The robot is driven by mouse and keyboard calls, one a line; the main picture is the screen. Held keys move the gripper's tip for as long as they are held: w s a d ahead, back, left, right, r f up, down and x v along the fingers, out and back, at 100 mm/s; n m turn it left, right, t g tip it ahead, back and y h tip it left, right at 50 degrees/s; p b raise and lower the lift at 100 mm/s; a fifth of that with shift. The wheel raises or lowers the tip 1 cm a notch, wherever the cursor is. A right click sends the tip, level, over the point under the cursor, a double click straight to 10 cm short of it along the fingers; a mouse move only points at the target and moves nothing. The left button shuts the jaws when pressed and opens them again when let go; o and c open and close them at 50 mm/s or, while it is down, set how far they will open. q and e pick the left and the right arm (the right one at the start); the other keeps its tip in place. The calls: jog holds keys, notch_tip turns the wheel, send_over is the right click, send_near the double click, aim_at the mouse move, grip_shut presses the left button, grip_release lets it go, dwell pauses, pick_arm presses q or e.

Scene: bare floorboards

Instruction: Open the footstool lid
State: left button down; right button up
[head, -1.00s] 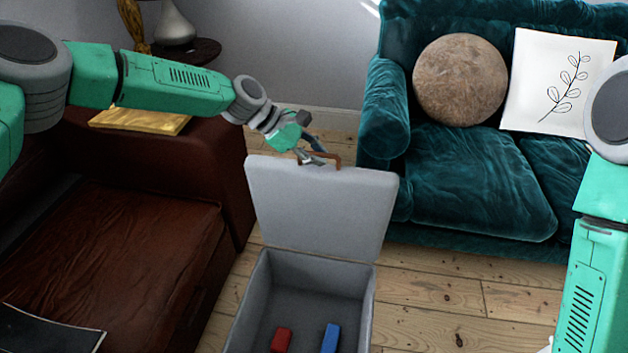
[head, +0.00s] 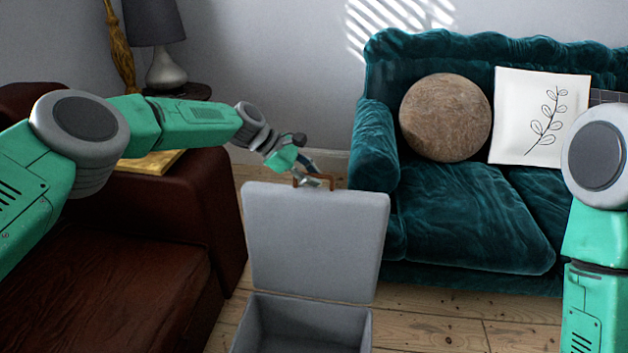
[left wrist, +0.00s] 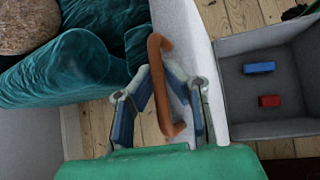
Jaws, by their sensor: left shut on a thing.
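The grey footstool (head: 260,318) stands on the floor, its hollow inside showing at the bottom of the head view. Its lid (head: 315,240) stands upright at the back of the box. A brown handle (head: 299,180) is on the lid's top edge; it also shows in the left wrist view (left wrist: 155,50). My left gripper (head: 318,178) is at this handle, shut on it, with a finger on each side in the left wrist view. The left wrist view also shows the open box (left wrist: 290,128). My right gripper is out of view; only my right arm shows.
A blue block (left wrist: 259,68) and a red block (left wrist: 269,101) lie inside the box. A teal sofa (head: 470,215) with cushions stands right of the footstool, a brown leather seat (head: 130,280) to its left. Bare floorboards (head: 430,330) show between.

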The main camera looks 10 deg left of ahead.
pick_arm(q)
jog(key=shift+w+a+r, duration=0.15)
jog(key=shift+r, duration=0.1)
jog(key=c, duration=1.6)
grip_release()
jog(key=shift+f, duration=0.15)
jog(key=v, duration=1.2)
